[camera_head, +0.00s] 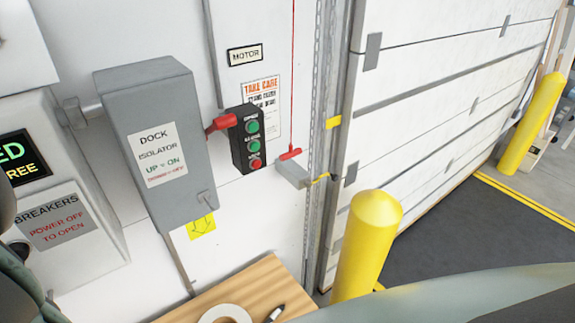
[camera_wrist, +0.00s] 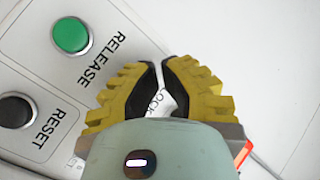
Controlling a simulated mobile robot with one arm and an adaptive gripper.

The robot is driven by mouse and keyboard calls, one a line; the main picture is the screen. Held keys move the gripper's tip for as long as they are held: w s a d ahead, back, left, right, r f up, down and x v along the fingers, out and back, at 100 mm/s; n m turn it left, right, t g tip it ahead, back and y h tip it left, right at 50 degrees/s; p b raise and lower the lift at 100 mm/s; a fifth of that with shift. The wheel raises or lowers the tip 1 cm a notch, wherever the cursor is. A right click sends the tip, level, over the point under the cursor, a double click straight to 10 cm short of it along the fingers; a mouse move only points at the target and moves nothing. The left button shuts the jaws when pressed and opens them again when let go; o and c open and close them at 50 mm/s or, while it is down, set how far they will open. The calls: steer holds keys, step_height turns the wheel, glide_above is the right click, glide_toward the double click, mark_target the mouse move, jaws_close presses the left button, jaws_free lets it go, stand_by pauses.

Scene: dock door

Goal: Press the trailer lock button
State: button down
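In the wrist view a white panel (camera_wrist: 85,105) carries a green button (camera_wrist: 71,35) labelled RELEASE and a black button (camera_wrist: 16,111) labelled RESET. My gripper (camera_wrist: 160,64) has yellow ribbed fingers with black pads. Its tips are almost together with a thin gap and nothing held between them. It is in front of the panel; I cannot tell whether it touches. My fingers are not seen in the head view.
The head view shows a grey dock isolator box (camera_head: 155,135), a black box with two green buttons and a red one (camera_head: 246,139), a wooden surface with a tape roll (camera_head: 226,314), a yellow bollard (camera_head: 368,240) and a white dock door (camera_head: 440,110). Open floor lies right.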

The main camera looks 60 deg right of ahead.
steer(key=shift+w+d, duration=0.25)
steer(key=shift+w, duration=0.2)
stand_by(0.6)
steer(key=shift+s+a, duration=0.3)
steer(key=shift+s, duration=0.5)
steer(key=shift+s+a+p, duration=0.25)
steer(key=shift+s+a, duration=0.05)
steer(key=shift+s, duration=0.5)
steer(key=shift+s+a+p, duration=0.25)
steer(key=shift+s+a, duration=0.1)
steer(key=shift+s, duration=0.45)
steer(key=shift+s+a+p, duration=0.25)
steer(key=shift+s+a, duration=0.05)
steer(key=shift+s, duration=0.5)
